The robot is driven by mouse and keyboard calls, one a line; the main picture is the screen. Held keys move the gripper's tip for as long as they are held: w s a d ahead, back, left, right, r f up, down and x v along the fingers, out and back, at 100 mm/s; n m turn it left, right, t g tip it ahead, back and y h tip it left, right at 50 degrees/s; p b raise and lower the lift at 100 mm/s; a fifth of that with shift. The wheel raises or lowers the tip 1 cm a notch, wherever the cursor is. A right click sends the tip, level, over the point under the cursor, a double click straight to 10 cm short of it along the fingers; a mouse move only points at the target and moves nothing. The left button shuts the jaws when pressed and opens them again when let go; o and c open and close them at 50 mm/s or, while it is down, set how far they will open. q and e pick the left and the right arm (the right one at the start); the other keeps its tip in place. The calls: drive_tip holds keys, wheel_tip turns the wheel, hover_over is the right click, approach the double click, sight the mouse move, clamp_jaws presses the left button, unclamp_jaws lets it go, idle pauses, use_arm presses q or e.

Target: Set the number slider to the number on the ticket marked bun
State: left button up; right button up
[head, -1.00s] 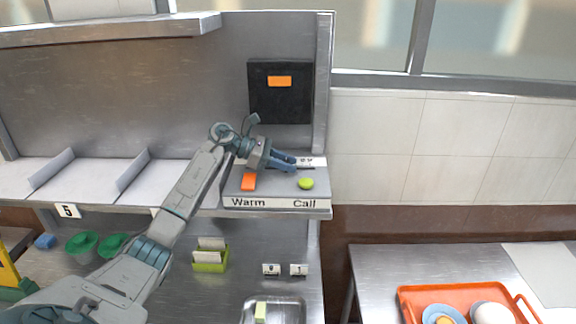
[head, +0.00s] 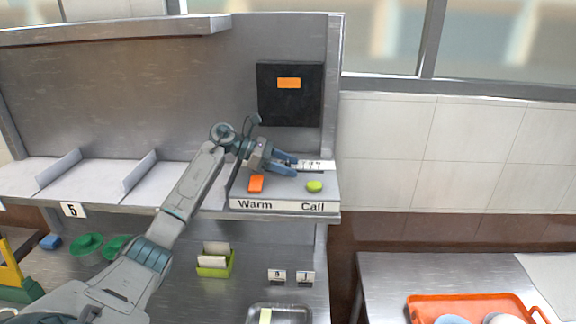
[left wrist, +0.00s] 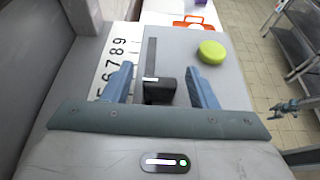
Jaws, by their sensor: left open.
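The number slider is on the sloped top of the control box (head: 280,205).
An orange switch (head: 256,184) over "Warm" and a green button (head: 314,187) over "Call" are close to the gripper. A black panel with an orange label (head: 289,83) hangs behind. An orange tray (head: 420,302) is on the right table.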

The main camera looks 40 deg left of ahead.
use_arm(q)
drive_tip(key=shift+s+a+b, duration=0.2)
drive_tip(key=shift+a+b, duration=0.1)
drive_tip(key=shift+a, duration=0.1)
wheel_tip(320, 180, up, 4)
drive_tip(key=f+b, duration=0.1)
drive_tip(key=b, duration=0.4)
hover_over(253, 172)
drive_tip(key=shift+w+d+r, duration=0.15)
drive_tip(key=shift+d+r, duration=0.1)
drive_tip(key=shift+d, duration=0.05)
drive_tip(key=shift+s+a+r, duration=0.2)
drive_tip(key=shift+a+r, duration=0.1)
